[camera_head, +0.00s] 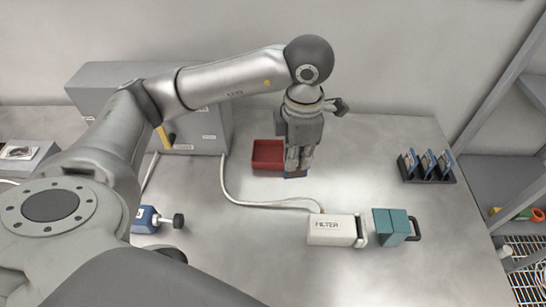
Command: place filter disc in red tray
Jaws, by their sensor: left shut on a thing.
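The red tray (267,156) lies open on the grey bench near the grey cabinet. My left gripper (297,168) points down just right of the tray, its fingers shut on a small dark blue piece (296,175). This piece looks like the filter disc, mostly hidden by the fingers, its lower edge just showing. I cannot tell its exact height or whether it touches the bench. My right gripper is not in view.
A white box marked FILTER (332,230) with a hose and a teal block (391,227) stand in front. A black rack (429,179) with several blue-edged plates is at right. A blue item (145,219) lies at left. Bench between tray and rack is clear.

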